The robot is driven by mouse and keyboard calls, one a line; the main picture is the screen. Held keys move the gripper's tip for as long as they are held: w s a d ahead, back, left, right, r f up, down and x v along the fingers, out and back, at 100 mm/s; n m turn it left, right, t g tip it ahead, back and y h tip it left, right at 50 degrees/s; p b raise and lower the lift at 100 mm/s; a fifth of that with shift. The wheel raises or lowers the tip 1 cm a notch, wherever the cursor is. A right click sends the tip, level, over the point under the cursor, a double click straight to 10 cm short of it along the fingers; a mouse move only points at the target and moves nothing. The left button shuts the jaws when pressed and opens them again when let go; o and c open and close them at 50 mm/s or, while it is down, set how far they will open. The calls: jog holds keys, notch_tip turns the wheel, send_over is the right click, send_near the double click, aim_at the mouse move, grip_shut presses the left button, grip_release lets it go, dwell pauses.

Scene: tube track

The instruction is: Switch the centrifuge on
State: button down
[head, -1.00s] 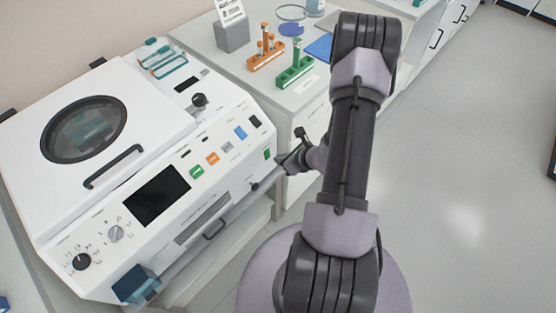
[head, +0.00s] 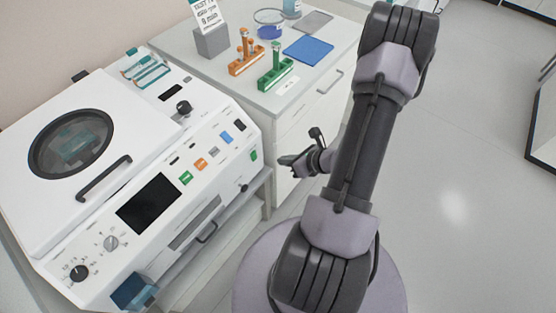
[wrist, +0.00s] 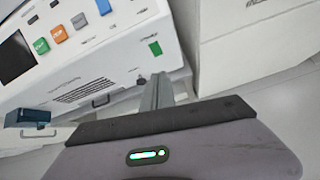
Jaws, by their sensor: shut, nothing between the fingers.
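The white centrifuge (head: 130,170) stands on the left with its round-windowed lid (head: 70,143) closed. Its sloped front has a dark screen (head: 147,203), a green button (head: 186,178), an orange button (head: 200,164), a blue button (head: 226,138) and a black one (head: 239,125). A small green switch (head: 253,155) sits near the front's right end; it also shows in the wrist view (wrist: 155,48). Whether it is on or off cannot be told. My gripper (head: 282,160) is shut and empty, just right of that switch and apart from it. The wrist view shows its narrow fingers (wrist: 160,88) pointing past the centrifuge's right end.
A counter to the right of the centrifuge holds an orange tube rack (head: 246,65), a green tube rack (head: 276,78), a grey block with a sign (head: 212,42) and a blue mat (head: 308,50). White drawers (head: 310,115) stand behind my gripper.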

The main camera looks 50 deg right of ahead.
aim_at(255, 159)
jog(key=s+f+m+t+b, duration=0.2)
jog(key=s+f+m+t, duration=0.2)
jog(key=m, duration=1.2)
notch_tip(255, 159, down, 5)
jog(key=t, duration=0.3)
jog(key=shift+b, duration=0.4)
jog(key=shift+w+a, duration=0.1)
jog(key=w+b, duration=0.1)
jog(key=w, duration=0.3)
jog(key=w+f+b, duration=0.1)
jog(key=w, duration=0.4)
jog(key=w+a+b, duration=0.1)
jog(key=w+b, duration=0.1)
jog(key=w, duration=0.2)
jog(key=shift+w+a+f, duration=0.1)
jog(key=shift+w+f, duration=0.2)
jog(key=shift+w, duration=0.1)
